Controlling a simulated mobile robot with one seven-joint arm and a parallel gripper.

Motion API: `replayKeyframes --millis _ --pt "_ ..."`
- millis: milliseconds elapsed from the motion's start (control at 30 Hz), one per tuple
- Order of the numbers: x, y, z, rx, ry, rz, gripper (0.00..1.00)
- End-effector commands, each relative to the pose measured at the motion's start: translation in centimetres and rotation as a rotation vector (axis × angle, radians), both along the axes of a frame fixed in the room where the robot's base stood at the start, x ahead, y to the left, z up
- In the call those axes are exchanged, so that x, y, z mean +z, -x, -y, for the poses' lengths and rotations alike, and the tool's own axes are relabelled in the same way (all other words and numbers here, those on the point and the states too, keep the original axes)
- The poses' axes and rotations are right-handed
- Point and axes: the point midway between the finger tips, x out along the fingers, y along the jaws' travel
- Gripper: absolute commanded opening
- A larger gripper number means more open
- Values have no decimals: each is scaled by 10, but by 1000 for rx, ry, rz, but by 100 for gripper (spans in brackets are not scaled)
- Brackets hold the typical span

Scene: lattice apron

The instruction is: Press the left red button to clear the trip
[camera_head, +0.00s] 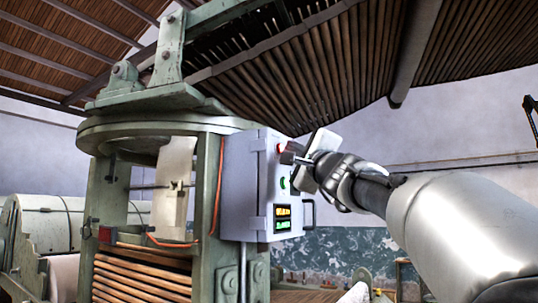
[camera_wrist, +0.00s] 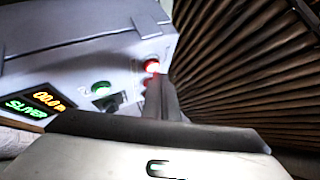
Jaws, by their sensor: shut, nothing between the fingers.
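A grey control box (camera_head: 240,180) is mounted on the green machine frame. A round red button (camera_head: 281,148) sits near the top of its panel. In the wrist view the red button (camera_wrist: 152,65) is lit, at the far end of the panel. My gripper (camera_head: 288,158) is shut and empty, with its fingertips right by the red button. In the wrist view the shut fingertips (camera_wrist: 160,80) overlap the button's lower edge; I cannot tell whether they touch it.
A green button (camera_wrist: 101,88) and a black switch (camera_wrist: 110,103) lie beside the red button on the panel. A lit display (camera_head: 283,218) is below them. A small red block (camera_head: 105,234) is on the machine's left post. Wooden slats (camera_wrist: 240,60) fill the wrist view's right side.

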Motion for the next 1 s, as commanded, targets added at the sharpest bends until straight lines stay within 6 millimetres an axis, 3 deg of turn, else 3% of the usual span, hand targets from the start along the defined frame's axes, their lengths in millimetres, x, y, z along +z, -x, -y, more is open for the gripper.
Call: replayKeyframes --millis 1000 --pt "0 -5 -8 1 -1 0 0"
